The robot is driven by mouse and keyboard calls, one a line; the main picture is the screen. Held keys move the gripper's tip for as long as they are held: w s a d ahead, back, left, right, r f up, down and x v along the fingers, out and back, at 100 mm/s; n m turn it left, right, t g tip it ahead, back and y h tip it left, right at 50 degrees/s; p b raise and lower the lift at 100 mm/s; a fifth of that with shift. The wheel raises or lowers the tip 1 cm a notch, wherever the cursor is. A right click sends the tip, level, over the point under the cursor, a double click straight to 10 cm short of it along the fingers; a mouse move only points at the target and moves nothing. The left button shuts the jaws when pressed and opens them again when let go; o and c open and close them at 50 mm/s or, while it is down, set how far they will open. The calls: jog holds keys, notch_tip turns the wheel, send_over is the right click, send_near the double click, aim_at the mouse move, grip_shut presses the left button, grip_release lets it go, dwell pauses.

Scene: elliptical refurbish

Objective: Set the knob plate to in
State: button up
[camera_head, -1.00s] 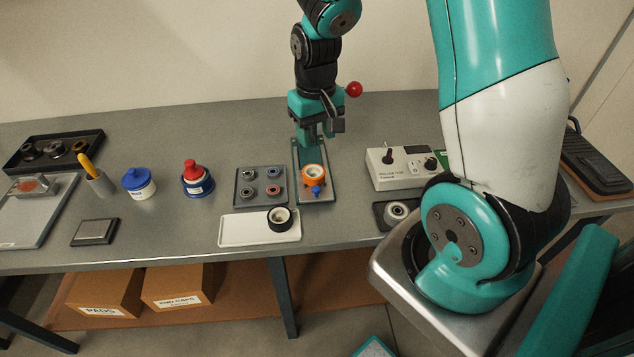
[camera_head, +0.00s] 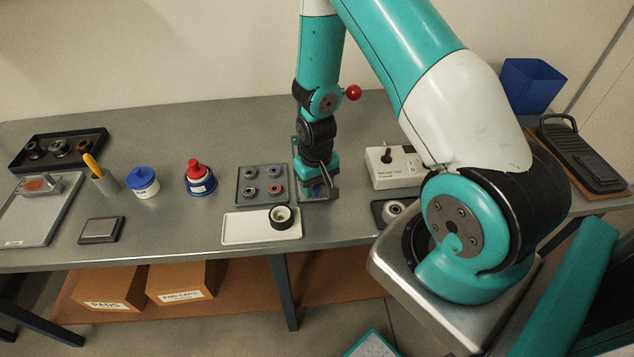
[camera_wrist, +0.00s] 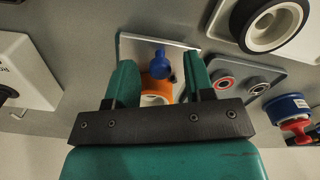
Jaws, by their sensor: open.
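A pale rectangular plate (camera_wrist: 130,44) lies on the bench below my gripper. An orange ring-shaped part (camera_wrist: 155,88) with a blue knob (camera_wrist: 162,66) sits on it. No label shows that this is the knob plate. My gripper (camera_wrist: 160,72) points down over it, its two green fingers apart on either side of the orange part and blue knob. I cannot tell whether either finger touches. In the head view my gripper (camera_head: 318,190) hides most of the orange part and the plate (camera_head: 306,150).
Left of my gripper is a grey tray with several rings (camera_head: 262,172); in front is a white tray (camera_head: 245,228) with a black-rimmed roller (camera_head: 281,216). A control box (camera_head: 392,178) stands right. A red ball (camera_head: 353,92) sticks out behind the arm.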

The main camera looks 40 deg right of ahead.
grip_shut()
jog(key=w+d, duration=0.1)
jog(key=w, duration=0.1)
jog(key=w+d+b, duration=0.1)
jog(key=w, duration=0.1)
jog(key=w+d+b, duration=0.1)
jog(key=w+d, duration=0.1)
dwell(0.3)
grip_release()
notch_tip(320, 180, up, 17)
jog(key=b, duration=0.3)
jog(key=shift+r, duration=0.2)
